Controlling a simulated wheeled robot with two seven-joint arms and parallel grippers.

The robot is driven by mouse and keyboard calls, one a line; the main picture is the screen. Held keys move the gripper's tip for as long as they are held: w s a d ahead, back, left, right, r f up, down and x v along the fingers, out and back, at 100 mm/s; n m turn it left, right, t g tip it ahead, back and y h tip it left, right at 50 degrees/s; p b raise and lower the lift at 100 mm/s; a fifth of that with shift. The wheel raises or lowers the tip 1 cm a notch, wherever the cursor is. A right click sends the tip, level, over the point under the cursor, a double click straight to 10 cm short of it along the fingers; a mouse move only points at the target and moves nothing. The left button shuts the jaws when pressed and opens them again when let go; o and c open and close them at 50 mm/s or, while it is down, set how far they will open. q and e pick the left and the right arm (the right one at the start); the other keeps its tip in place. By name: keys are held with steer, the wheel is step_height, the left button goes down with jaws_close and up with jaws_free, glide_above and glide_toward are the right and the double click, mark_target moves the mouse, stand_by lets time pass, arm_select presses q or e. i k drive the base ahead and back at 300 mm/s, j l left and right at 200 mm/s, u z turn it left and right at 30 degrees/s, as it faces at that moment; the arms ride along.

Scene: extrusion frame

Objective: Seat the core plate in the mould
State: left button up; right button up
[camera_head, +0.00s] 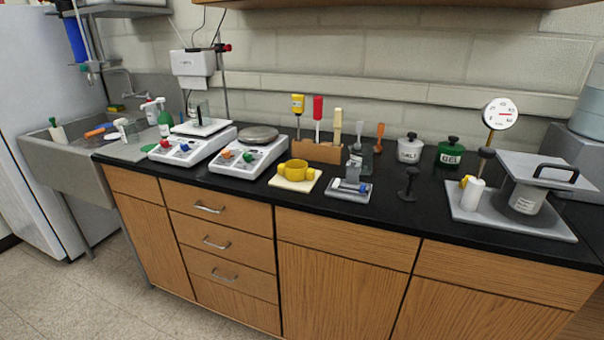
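No part is clearly marked as the core plate or the mould. On the right of the counter, a flat grey plate with a black handle (541,166) lies over a labelled metal cylinder (525,199). The cylinder stands on a grey base tray (490,220). I cannot tell whether plate and cylinder touch. A yellow ring-shaped part (297,169) with side lugs sits on a cream board (292,184) at mid-counter. To its right, a clear upright block (352,172) stands with small white and blue parts on a grey tray (341,195). Neither gripper is in view.
Two hot plates (247,156) are left of the yellow part. A wooden rack of tools (318,150), two lidded pots (450,152) and a black stand (408,185) occupy the counter. The front right-middle strip is clear.

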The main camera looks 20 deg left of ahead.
mark_target(296, 170)
steer(key=i+l+u, duration=0.7)
steer(key=i+l, duration=0.35)
